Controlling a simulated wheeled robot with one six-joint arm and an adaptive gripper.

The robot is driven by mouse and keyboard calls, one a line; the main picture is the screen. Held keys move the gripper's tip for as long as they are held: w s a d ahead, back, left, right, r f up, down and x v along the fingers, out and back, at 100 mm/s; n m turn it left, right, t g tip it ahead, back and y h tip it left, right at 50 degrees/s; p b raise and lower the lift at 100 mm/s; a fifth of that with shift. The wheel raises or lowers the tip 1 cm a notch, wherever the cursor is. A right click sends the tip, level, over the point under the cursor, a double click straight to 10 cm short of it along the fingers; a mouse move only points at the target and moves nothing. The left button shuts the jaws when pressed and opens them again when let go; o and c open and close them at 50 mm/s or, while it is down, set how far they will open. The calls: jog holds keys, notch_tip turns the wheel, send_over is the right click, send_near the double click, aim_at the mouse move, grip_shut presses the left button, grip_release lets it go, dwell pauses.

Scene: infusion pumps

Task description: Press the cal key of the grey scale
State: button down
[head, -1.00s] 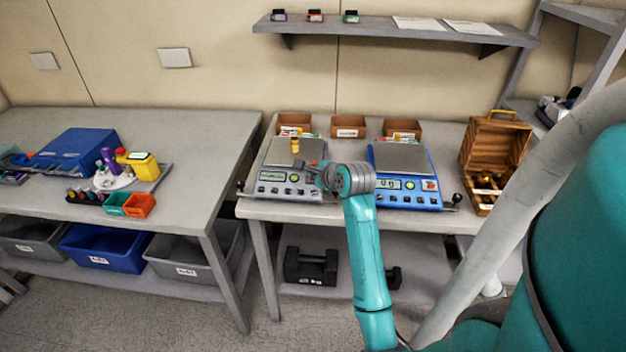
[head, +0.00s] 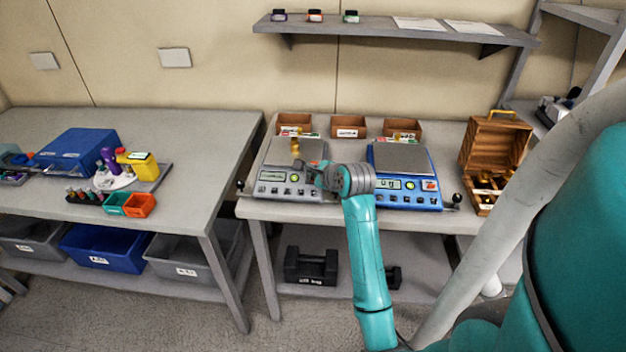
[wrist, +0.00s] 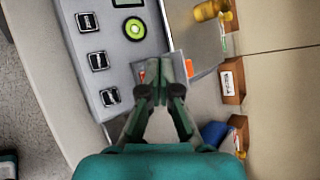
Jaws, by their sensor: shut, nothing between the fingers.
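The grey scale (head: 272,190) stands on the right-hand table, with a display, a round green-ringed button and a row of dark keys on its front panel. In the wrist view the panel (wrist: 120,70) shows several square dark keys (wrist: 98,60) and the green-ringed button (wrist: 135,29); the key labels are too small to read, so I cannot tell which is cal. My gripper (wrist: 162,78) is shut and empty over the panel's right part, beside the keys. I cannot tell whether its tips touch the panel. It hides part of the panel there. In the head view my gripper (head: 316,169) is partly hidden.
A small brass weight (head: 296,147) is on the grey scale's pan (head: 312,151). A blue scale (head: 410,198) stands close on the right. Small brown boxes (head: 348,127) line the back, and an open wooden case (head: 492,150) is at far right.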

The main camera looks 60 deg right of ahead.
jog(key=shift+f, duration=0.4)
jog(key=shift+d+f, duration=0.15)
jog(key=shift+f, duration=0.15)
dwell(0.8)
jog(key=shift+r, duration=0.1)
jog(key=shift+a+r, duration=0.2)
jog(key=shift+r, duration=0.45)
jog(key=shift+r, duration=0.1)
jog(key=shift+s+a+r, duration=0.1)
jog(key=shift+a+r, duration=0.1)
jog(key=shift+r, duration=0.55)
jog(key=shift+s+a+r, duration=0.1)
jog(key=shift+a+r, duration=0.1)
jog(key=shift+r, duration=0.6)
jog(key=shift+s+a+r, duration=0.1)
jog(key=shift+a+r, duration=0.1)
jog(key=shift+r, duration=0.55)
